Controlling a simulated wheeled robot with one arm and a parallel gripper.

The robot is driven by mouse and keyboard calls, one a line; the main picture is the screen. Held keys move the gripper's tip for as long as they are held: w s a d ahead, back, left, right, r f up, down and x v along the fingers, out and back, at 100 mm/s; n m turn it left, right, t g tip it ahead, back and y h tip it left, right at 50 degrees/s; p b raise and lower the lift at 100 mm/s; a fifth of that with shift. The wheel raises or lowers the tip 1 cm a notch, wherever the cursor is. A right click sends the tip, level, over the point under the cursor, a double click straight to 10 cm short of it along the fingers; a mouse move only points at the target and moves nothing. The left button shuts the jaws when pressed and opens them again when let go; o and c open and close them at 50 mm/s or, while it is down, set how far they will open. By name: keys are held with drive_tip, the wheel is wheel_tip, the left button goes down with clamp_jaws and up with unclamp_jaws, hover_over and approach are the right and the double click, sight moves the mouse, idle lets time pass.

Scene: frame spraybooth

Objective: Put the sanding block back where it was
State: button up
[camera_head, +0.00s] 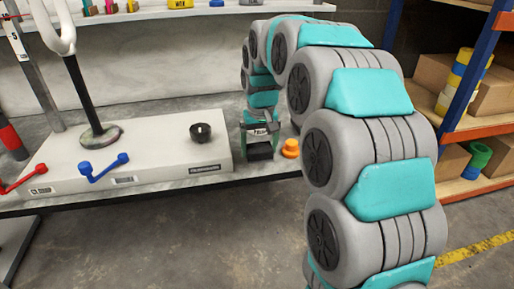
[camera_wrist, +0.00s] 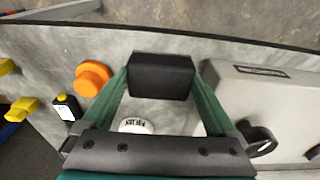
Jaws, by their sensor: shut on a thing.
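The sanding block looks like the black rectangular block (camera_wrist: 161,77) in the wrist view. It sits between the tips of my gripper's green fingers, which are shut on its two ends. In the head view my gripper (camera_head: 261,142) points down near the front edge of the grey bench (camera_head: 262,168), with the dark block (camera_head: 260,151) at its tips. It is between the white unit and an orange round object. I cannot tell whether the block touches the bench top.
The white unit (camera_head: 160,180) with black knob (camera_head: 201,133), blue lever (camera_head: 103,167) and red lever (camera_head: 24,178) stands left. The orange object (camera_head: 290,148) is close right. A white lidded tin (camera_wrist: 135,125) and a dark bottle (camera_wrist: 66,106) are near. A shelf rack (camera_head: 470,131) stands right.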

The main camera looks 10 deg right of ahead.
sight(257, 149)
drive_tip(key=w, duration=0.4)
drive_tip(key=shift+w+d+f, duration=0.2)
drive_tip(key=shift+w+f, duration=0.1)
drive_tip(key=shift+f+p, duration=0.3)
drive_tip(key=shift+f, duration=1.4)
drive_tip(key=shift+f, duration=0.1)
drive_tip(key=o, duration=0.8)
drive_tip(key=r, duration=0.4)
drive_tip(key=s+r, duration=0.1)
drive_tip(key=r, duration=0.7)
drive_tip(key=shift+s+b, duration=0.3)
drive_tip(key=s+f+g, duration=0.1)
drive_tip(key=s+f, duration=0.3)
drive_tip(key=s, duration=1)
drive_tip(key=s+f+g, duration=0.1)
drive_tip(key=s+f, duration=0.3)
drive_tip(key=s, duration=1)
drive_tip(key=s+f+g, duration=0.1)
drive_tip(key=s+f, duration=0.3)
drive_tip(key=s, duration=1)
drive_tip(key=shift+f, duration=0.15)
